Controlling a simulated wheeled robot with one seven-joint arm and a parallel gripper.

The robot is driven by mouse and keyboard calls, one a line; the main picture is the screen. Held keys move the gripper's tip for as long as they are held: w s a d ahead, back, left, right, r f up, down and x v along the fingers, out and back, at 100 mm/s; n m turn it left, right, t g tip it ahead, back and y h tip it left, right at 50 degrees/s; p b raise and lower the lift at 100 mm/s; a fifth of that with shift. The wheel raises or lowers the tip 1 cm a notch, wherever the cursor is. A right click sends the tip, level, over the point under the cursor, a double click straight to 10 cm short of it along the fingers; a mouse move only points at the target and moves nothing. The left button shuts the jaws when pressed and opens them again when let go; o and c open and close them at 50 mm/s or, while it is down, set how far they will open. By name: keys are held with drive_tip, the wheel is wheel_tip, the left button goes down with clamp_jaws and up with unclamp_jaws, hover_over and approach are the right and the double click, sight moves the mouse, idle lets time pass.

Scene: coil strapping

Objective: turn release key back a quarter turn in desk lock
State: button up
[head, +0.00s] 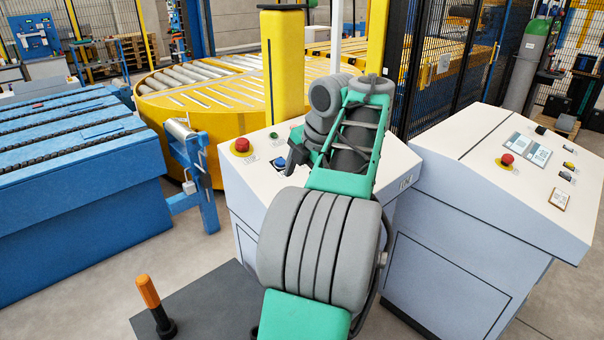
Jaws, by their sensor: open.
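The near control desk (233,172) has a pale sloped top. A small blue piece (279,162) sits on it, possibly the key in its lock; it is too small to tell how it is turned. My gripper (291,168) is dark and points down at the desk top just right of the blue piece. The jaws are open, and I cannot tell whether they touch it or stand around it. My green and grey arm hides much of the desk's middle and right.
A red stop button (241,145) and a green button (273,135) stand close by on the desk. A second desk (470,150) is at right, a yellow roller turntable (190,85) behind, a blue conveyor (75,170) at left. An orange-handled lever (148,292) stands in front.

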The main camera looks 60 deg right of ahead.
drive_tip(key=b+x, duration=0.2)
drive_tip(key=x, duration=0.5)
drive_tip(key=shift+d+f+b, duration=0.15)
drive_tip(key=shift+f+b, duration=0.15)
drive_tip(key=shift+b, duration=0.05)
drive_tip(key=shift+c, duration=0.2)
clamp_jaws()
idle(0.6)
